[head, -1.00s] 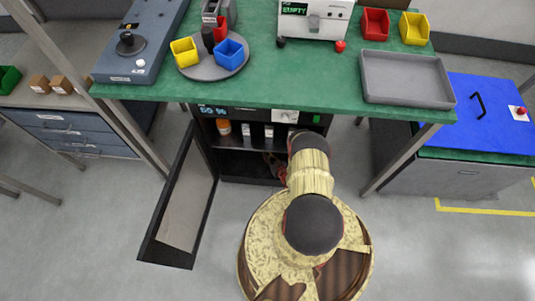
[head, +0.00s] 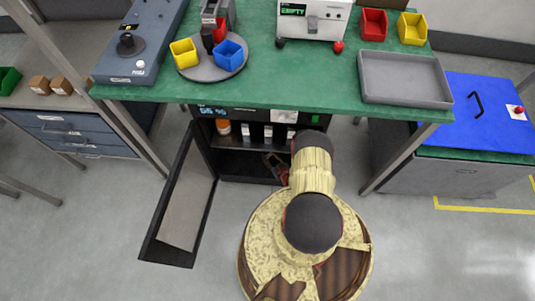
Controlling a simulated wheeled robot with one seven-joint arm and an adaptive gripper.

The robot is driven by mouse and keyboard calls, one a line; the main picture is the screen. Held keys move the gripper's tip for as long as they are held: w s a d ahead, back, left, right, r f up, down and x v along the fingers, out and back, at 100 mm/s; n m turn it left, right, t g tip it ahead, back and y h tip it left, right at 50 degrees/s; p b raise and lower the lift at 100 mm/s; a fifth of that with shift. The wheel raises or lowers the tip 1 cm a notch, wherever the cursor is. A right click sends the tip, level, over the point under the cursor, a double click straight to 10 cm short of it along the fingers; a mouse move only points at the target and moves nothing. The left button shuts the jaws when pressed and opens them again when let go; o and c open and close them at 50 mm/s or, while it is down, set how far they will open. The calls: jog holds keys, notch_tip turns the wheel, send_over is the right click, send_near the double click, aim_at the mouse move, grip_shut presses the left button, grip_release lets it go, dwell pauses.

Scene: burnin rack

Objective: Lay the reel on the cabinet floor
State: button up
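The dark cabinet (head: 236,167) stands under the green bench, with its door (head: 184,202) swung open to the left. Its lower compartment is in deep shade, and little of the floor shows. My gripper (head: 274,162) is inside the lower part of the opening, below the shelf, at the right. It is small, dark and partly behind my arm, so I cannot see whether its fingers are open or shut. I cannot make out the reel; it may be hidden by my arm or lost in the shade.
The cabinet shelf (head: 234,143) above my gripper holds an orange-brown bottle (head: 224,127) and several small containers. The green bench top (head: 300,88) overhangs the cabinet, with a grey tray (head: 404,103) on it.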

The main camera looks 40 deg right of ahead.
jog(key=p+v, duration=0.2)
jog(key=v, duration=0.6)
jog(key=shift+r, duration=0.1)
jog(key=shift+s+a+r+p, duration=0.2)
jog(key=shift+s+p, duration=0.1)
jog(key=shift+s, duration=0.3)
